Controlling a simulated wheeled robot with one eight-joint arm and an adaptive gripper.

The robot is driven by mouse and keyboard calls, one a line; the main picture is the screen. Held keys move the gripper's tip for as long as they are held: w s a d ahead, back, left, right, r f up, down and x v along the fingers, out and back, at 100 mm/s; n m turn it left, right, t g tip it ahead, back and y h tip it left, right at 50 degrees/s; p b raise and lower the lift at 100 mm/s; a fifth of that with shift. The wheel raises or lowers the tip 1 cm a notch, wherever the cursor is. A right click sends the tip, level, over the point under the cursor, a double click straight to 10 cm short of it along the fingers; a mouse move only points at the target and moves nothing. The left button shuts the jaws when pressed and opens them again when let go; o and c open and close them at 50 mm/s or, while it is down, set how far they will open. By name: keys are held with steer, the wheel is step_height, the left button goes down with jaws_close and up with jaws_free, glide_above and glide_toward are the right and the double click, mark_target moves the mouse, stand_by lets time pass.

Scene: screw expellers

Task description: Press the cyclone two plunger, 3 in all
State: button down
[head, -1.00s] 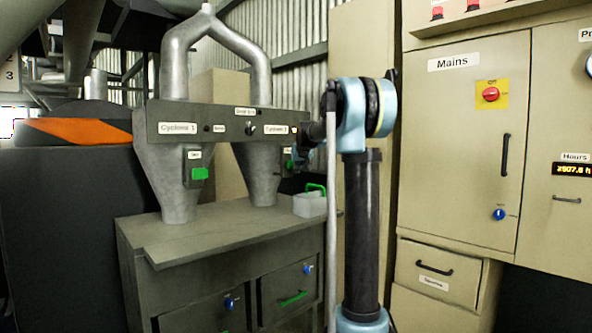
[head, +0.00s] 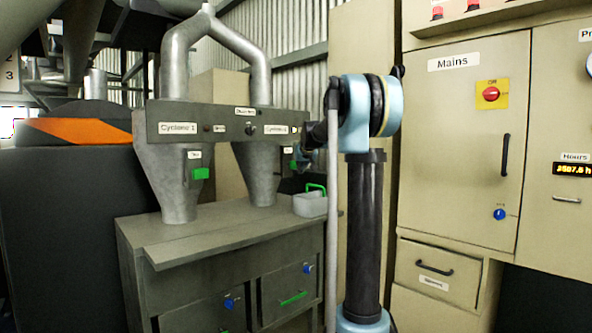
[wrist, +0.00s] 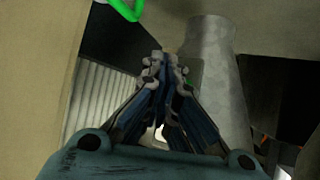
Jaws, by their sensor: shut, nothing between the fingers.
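The Cyclone 2 cone (head: 258,172) is a grey metal funnel under the panel (head: 215,128), right of the matching Cyclone 1 cone (head: 168,180). A small green part (head: 293,166) shows beside it, mostly hidden by my gripper (head: 298,160). In the wrist view my gripper (wrist: 165,62) is shut and empty, its fingertips together in front of a small dark box beside the cone (wrist: 215,85). A sliver of green (wrist: 188,82) shows just beside the fingertips. I cannot tell whether they touch it. The Cyclone 1 green plunger (head: 200,173) is in plain view.
The handle also shows in the wrist view (wrist: 128,10). The Mains cabinet (head: 465,150) stands to the right. The cabinet top's front is clear.

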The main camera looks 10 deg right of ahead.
steer(key=shift+s+d, duration=0.15)
steer(key=shift+s, duration=0.05)
stand_by(0.3)
steer(key=s+d, duration=0.1)
steer(key=s, duration=0.1)
steer(key=s+d, duration=0.2)
stand_by(0.4)
steer(key=shift+s, duration=0.1)
stand_by(0.4)
steer(key=s+f+g, duration=0.3)
steer(key=s+f, duration=0.9)
steer(key=s, duration=0.6)
steer(key=s+f+g, duration=0.2)
steer(key=s+f, duration=1)
steer(key=s, duration=0.6)
steer(key=s+f+m+g+h, duration=0.1)
steer(key=s+f+g, duration=0.2)
steer(key=s+f, duration=0.8)
steer(key=s, duration=0.7)
steer(key=shift+a+f+g, duration=0.3)
steer(key=shift+f, duration=0.1)
